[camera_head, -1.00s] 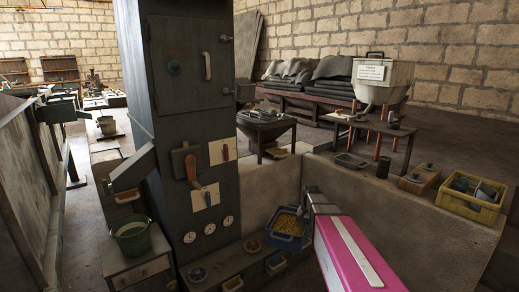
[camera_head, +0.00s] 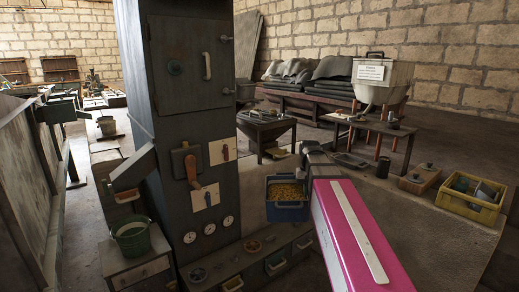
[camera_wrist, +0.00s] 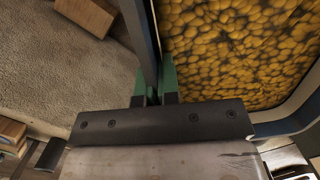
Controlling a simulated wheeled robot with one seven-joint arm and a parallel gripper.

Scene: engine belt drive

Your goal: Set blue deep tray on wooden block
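The blue deep tray (camera_head: 288,213) is filled with yellow pieces and hangs in front of the low wall, right of the dark cabinet, in the head view. Its rim and wall (camera_wrist: 292,117) show at the right of the wrist view. My gripper (camera_wrist: 154,78) has its green fingertips on both sides of the tray's near wall, closed on it. In the head view my arm hides most of the gripper. A brown wooden block (camera_wrist: 88,14) lies at the top left of the wrist view, apart from the tray. I cannot surely match it in the head view.
A low ledge (camera_head: 240,268) with small bowls runs below the tray. A low wall with a wide top (camera_head: 440,222) is at the right, bearing a wooden board with knobs (camera_head: 419,178) and a yellow crate (camera_head: 468,206). The dark cabinet (camera_head: 190,110) stands close at left.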

